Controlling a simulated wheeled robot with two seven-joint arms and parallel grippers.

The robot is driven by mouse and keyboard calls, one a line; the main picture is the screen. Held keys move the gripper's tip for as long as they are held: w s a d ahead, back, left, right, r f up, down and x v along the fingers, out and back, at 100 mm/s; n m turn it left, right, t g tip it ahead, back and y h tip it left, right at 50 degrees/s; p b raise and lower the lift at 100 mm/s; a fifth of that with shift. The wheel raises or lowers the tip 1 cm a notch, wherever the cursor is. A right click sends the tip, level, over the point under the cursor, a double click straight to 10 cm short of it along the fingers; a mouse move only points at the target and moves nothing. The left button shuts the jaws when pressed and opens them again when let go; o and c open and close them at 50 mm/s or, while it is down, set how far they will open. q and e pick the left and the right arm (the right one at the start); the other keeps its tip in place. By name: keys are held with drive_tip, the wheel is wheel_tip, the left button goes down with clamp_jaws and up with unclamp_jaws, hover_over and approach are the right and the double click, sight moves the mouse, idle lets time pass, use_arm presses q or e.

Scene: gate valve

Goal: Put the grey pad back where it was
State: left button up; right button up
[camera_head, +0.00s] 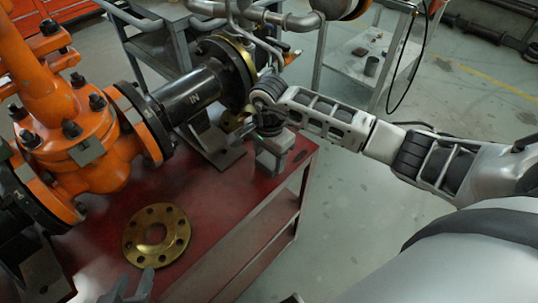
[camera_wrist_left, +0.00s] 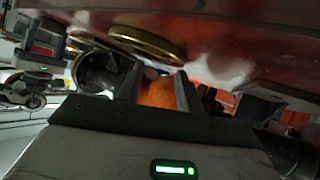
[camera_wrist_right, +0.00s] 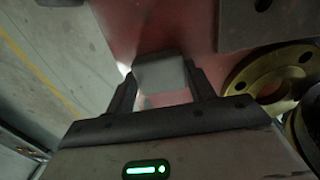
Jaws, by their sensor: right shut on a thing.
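The grey pad (camera_wrist_right: 160,75) is a small pale block in the right wrist view, held between the two fingers of my right gripper (camera_wrist_right: 163,92). In the head view my right gripper (camera_head: 273,152) points down at the red table's far right corner, beside the grey support under the black pipe. I cannot tell whether the pad touches the table. My left gripper (camera_head: 128,288) is at the bottom of the head view, near the brass flange; its fingers stand apart and empty in the left wrist view (camera_wrist_left: 158,88).
A brass flange (camera_head: 156,235) with bolt holes lies on the red table (camera_head: 225,205). The orange valve (camera_head: 90,150) and black pipe (camera_head: 190,95) marked IN stand along the left and back. A grey cart (camera_head: 360,65) stands behind. The table's front right is clear.

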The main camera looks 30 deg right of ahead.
drive_tip(key=o, duration=0.9)
drive_tip(key=shift+o, duration=0.2)
use_arm(q)
drive_tip(key=shift+r, duration=0.1)
